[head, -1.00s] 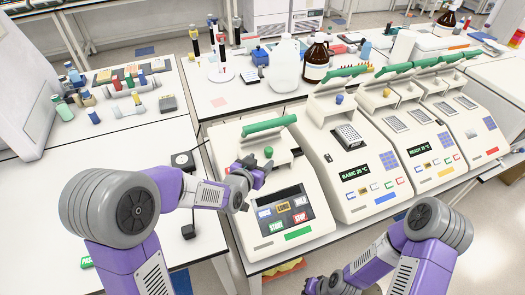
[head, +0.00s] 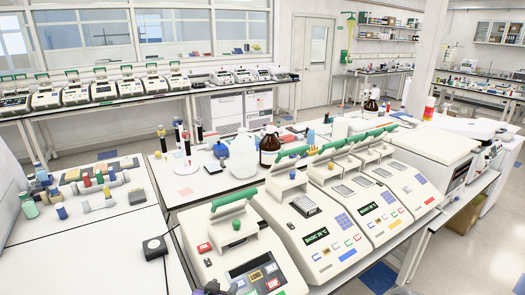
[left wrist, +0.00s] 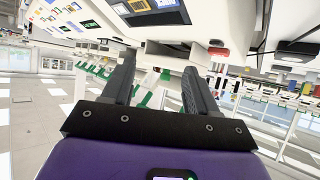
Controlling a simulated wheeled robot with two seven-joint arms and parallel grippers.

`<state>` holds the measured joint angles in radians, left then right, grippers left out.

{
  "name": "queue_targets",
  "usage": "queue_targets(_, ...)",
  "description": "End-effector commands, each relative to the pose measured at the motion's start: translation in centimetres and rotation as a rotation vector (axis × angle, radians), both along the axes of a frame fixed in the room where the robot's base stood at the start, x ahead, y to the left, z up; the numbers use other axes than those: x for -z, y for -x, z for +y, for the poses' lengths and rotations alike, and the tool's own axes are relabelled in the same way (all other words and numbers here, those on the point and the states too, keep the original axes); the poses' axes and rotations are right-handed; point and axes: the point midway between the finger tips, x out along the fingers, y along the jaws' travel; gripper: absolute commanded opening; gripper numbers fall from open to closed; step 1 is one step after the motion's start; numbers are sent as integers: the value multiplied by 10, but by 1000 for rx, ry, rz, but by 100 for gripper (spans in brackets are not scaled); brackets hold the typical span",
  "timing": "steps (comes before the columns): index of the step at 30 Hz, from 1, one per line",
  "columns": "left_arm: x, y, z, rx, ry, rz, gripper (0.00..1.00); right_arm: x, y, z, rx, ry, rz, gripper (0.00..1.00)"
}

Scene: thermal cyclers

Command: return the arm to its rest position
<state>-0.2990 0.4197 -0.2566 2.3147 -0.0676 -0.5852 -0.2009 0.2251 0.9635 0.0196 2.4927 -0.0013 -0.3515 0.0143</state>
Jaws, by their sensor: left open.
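My left gripper (head: 214,289) barely shows at the bottom edge of the head view, in front of the nearest thermal cycler (head: 205,262). In the left wrist view the left gripper (left wrist: 158,82) has its two dark fingers spread apart with nothing between them. That picture is strongly tilted, with cycler panels along its top. The nearest cycler's lid with its green handle (head: 230,201) is raised.
More thermal cyclers (head: 322,255) with raised green-handled lids stand to the right. A white jug (head: 243,158) and a brown bottle (head: 269,148) stand behind them. A left bench (head: 100,240) carries bottles and racks; its front is mostly clear. A black box (head: 154,247) lies beside the nearest cycler.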

Motion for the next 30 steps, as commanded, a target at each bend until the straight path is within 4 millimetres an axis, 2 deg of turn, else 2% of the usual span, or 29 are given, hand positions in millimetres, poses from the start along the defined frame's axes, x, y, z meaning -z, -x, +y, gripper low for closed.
queue_targets(1,21,5,2,-6,2,46,58,4,-1,0,1,0,-2,0)
queue_targets(5,65,21,5,-22,18,155,58,9,-2,0,0,1,-3,0)
queue_targets(8,106,39,7,-39,36,261,58,13,-1,0,0,0,-2,0)
queue_targets(11,153,66,8,-63,62,393,58,19,-1,0,-1,0,-1,0)
queue_targets(14,210,107,8,-96,108,566,58,27,-1,0,0,0,-1,0)
queue_targets(15,231,127,7,-111,129,643,58,30,-1,0,0,0,-1,0)
queue_targets(18,273,175,0,-147,186,815,58,37,-1,0,1,0,-2,0)
queue_targets(21,299,214,-8,-175,239,951,58,42,-1,0,1,0,-2,0)
queue_targets(24,312,240,-15,-192,275,1038,58,45,-1,0,0,0,-1,0)
queue_targets(27,316,251,-19,-200,292,1076,58,46,-1,0,0,0,-1,0)
queue_targets(30,316,251,-19,-200,293,1077,58,46,-1,0,0,0,-1,0)
